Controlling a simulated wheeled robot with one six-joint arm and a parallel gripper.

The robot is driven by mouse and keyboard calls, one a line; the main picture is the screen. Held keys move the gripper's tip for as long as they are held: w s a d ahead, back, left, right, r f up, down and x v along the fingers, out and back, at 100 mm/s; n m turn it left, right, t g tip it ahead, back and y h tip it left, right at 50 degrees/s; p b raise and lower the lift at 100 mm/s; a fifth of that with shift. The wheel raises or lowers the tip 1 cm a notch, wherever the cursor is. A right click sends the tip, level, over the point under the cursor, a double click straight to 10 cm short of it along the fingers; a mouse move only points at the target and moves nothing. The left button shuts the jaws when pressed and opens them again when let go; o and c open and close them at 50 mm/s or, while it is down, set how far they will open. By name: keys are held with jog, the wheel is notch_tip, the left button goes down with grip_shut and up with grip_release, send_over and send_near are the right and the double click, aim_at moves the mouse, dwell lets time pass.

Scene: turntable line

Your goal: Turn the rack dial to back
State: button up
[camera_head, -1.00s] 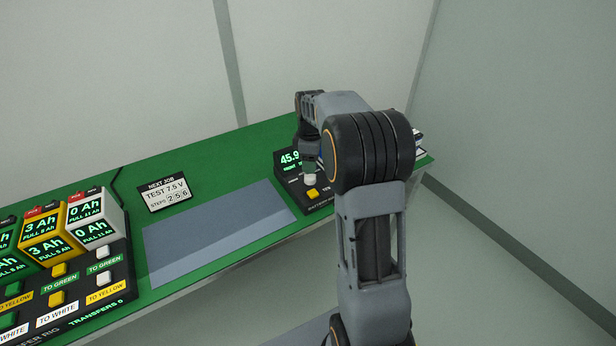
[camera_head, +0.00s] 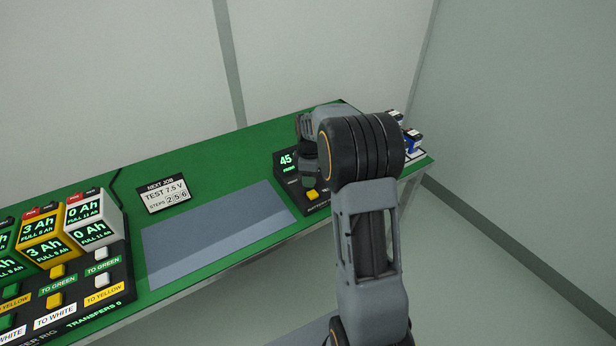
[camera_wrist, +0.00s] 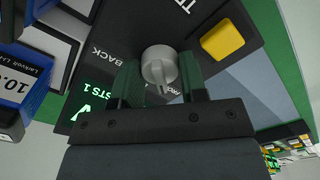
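The rack dial is a round light-grey knob (camera_wrist: 160,66) on a dark panel in the wrist view. Its raised pointer faces down in the picture, away from the BACK label (camera_wrist: 104,57) at its left. My gripper (camera_wrist: 162,84) has one finger on each side of the knob, with a gap between the fingers. I cannot tell whether they touch it. In the head view my gripper (camera_head: 310,182) is low over the tester box (camera_head: 318,207) and hides the knob.
A yellow button (camera_wrist: 222,39) is close to the dial. Blue-cased batteries (camera_head: 411,143) stand behind my arm at right. A grey plate (camera_head: 215,233) lies on the green bench (camera_head: 228,158). A rig with several buttons (camera_head: 100,262) is at left.

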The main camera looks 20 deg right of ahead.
jog(key=c, duration=0.3)
jog(key=shift+a, duration=0.25)
jog(key=shift+c, duration=0.3)
jog(key=shift+d+m, duration=0.2)
jog(key=shift+m, duration=0.2)
jog(key=m+p, duration=0.1)
jog(key=m, duration=0.4)
jog(key=shift+s+f+m, duration=0.1)
jog(key=shift+m, duration=0.2)
jog(key=m+p, duration=0.1)
jog(key=m, duration=0.5)
jog(key=shift+s+m, duration=0.1)
jog(key=shift+m, duration=0.2)
